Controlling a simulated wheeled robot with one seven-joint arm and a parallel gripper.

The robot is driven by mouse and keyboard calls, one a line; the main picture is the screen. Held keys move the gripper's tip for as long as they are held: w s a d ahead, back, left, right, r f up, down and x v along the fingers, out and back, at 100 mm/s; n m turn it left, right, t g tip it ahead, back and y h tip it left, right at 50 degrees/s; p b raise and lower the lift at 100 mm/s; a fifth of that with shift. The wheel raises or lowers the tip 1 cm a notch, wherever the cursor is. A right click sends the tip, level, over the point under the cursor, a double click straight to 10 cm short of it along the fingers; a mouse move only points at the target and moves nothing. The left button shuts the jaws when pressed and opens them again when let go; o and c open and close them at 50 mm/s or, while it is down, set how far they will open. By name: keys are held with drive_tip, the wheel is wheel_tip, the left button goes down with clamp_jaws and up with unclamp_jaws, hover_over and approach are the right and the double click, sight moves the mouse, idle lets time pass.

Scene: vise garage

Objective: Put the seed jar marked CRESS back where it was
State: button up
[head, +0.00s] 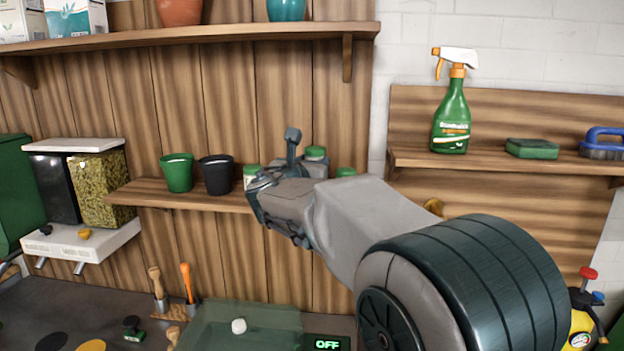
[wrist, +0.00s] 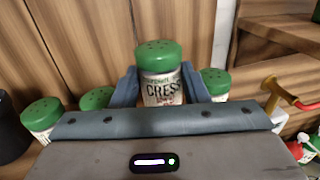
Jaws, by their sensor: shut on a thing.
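The CRESS seed jar (wrist: 162,92) has a green perforated lid and a white label with its name facing the wrist camera. My gripper (wrist: 160,84) is shut on it, with one blue-grey finger on each side. The jar looks upright. In the head view its green lid (head: 315,152) shows behind my gripper (head: 300,158), higher than the neighbouring lids, at the right part of the wooden shelf (head: 160,193). My gripper hides its lower part, so I cannot tell whether its base touches the shelf.
Similar green-lidded jars stand left (wrist: 42,114), nearer left (wrist: 97,98) and right (wrist: 215,83) of the held jar. A black pot (head: 217,176) and a green pot (head: 177,173) stand farther left on the shelf. A brass hook-like fitting (wrist: 275,92) is at the right.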

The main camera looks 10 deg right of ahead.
drive_tip(key=shift+w+f, duration=0.4)
drive_tip(key=shift+w, duration=0.25)
wheel_tip(320, 180, down, 4)
drive_tip(key=shift+d+r+p, duration=0.1)
drive_tip(key=shift+p, duration=0.2)
drive_tip(key=shift+f+b, duration=0.35)
drive_tip(key=o, duration=0.7)
drive_tip(key=shift+r, duration=0.1)
